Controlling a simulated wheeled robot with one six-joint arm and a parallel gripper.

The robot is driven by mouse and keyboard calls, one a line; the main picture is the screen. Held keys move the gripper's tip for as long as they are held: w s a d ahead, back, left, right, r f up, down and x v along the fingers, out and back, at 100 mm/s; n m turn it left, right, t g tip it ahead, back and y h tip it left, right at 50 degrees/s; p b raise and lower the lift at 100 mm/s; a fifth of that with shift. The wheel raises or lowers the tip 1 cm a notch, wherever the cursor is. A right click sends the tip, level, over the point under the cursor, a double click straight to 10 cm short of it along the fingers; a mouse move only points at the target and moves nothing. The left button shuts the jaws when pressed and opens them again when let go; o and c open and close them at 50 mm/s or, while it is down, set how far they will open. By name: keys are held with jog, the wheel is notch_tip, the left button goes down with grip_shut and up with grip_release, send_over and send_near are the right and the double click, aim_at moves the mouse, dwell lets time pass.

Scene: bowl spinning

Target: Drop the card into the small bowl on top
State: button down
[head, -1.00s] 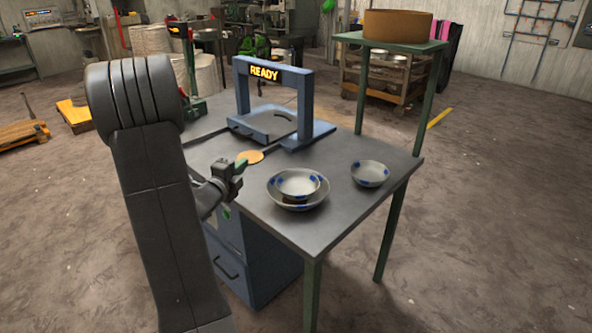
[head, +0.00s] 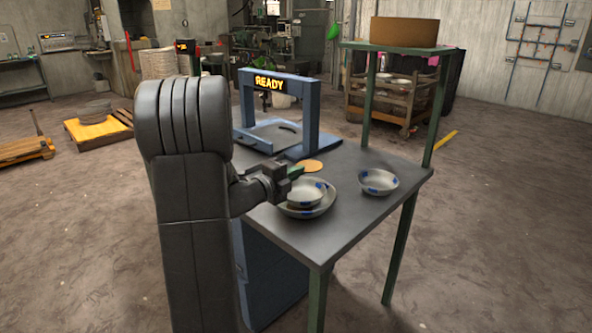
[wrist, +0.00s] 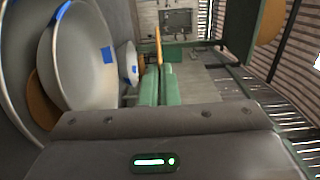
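My gripper (head: 294,173) is shut on a round tan card (head: 310,166), which sticks out past the fingertips. In the wrist view the green fingers (wrist: 158,85) are together and the card (wrist: 158,45) shows edge-on at their tips. The small bowl on top (head: 308,190), white with blue patches, sits in a larger bowl (head: 318,212) on the table. In the wrist view the small bowl (wrist: 80,50) is left of the fingers, and another tan piece (wrist: 42,100) lies between the two bowls. The gripper is over the far side of the stacked bowls.
A separate bowl (head: 378,190) stands to the right on the grey table (head: 345,235). A blue frame (head: 312,105) reading READY stands at the back. The table's front right is clear.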

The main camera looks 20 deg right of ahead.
jog(key=shift+f, duration=0.7)
jog(key=c, duration=1.6)
grip_release()
jog(key=v, duration=1.4)
jog(key=shift+d, duration=0.25)
